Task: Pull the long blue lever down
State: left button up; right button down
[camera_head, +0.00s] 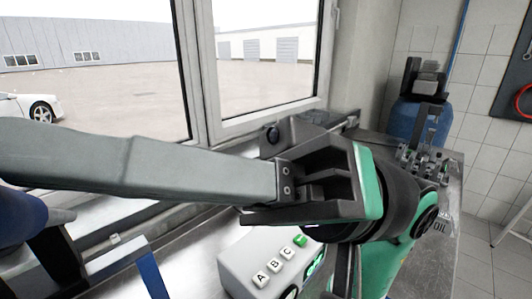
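A narrow blue bar (153,277) rises from the bottom edge at lower left, beside a grey frame. I cannot tell whether it is the long blue lever, and its lower end is cut off. My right gripper (250,180) lies across the middle, close to the camera, with a long grey finger reaching left. Its green and black body is at the right. The gripper is above the bench and apart from the blue bar in the picture. A second finger is not clearly seen, so its opening cannot be judged. My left gripper is not in view.
A pale box (237,262) with A, B, C and green buttons stands below the gripper. A metal fixture (425,160) sits at the bench's right end, before a blue drum (403,119). A dark blue part (18,215) is at far left. Windows (205,75) line the back.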

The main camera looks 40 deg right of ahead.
jog(key=w+f+v, duration=0.1)
jog(key=v, duration=0.9)
jog(key=shift+a, duration=0.1)
